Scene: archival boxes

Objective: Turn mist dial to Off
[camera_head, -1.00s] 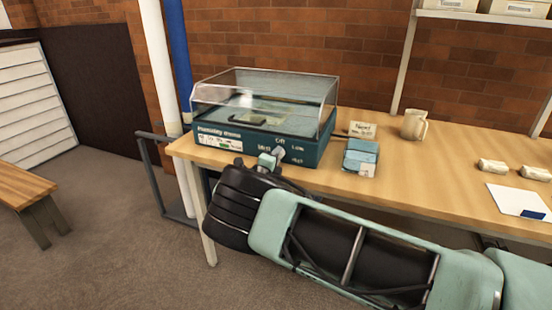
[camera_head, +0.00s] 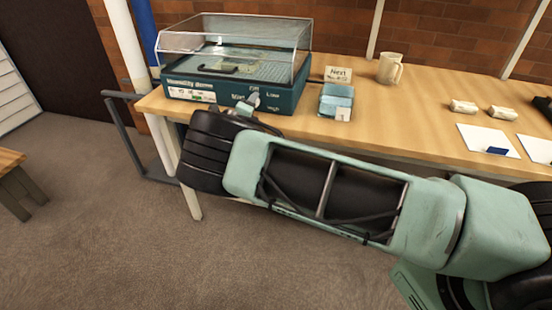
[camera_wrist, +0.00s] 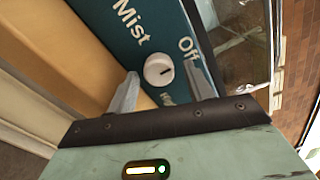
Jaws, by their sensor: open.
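The humidity dome (camera_head: 235,92) is a clear-lidded case on a teal base at the table's left end. Its white round mist dial (camera_wrist: 157,70) shows in the wrist view, between "Mist" and "Off" lettering. A dark pointer mark lies on the dial's right side, near the "Off" side; its exact setting is hard to tell. My gripper (camera_wrist: 162,67) is open, with its fingertips on either side of the dial; contact cannot be told. In the head view my gripper (camera_head: 246,105) is at the base's front face and largely covers the dial.
A blue box (camera_head: 336,100), a "Next" card (camera_head: 338,73) and a beige mug (camera_head: 389,68) stand right of the dome. White sheets (camera_head: 488,140) and small pale blocks (camera_head: 463,106) lie farther right. A grey rail (camera_head: 125,135) stands left of the table (camera_head: 420,95).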

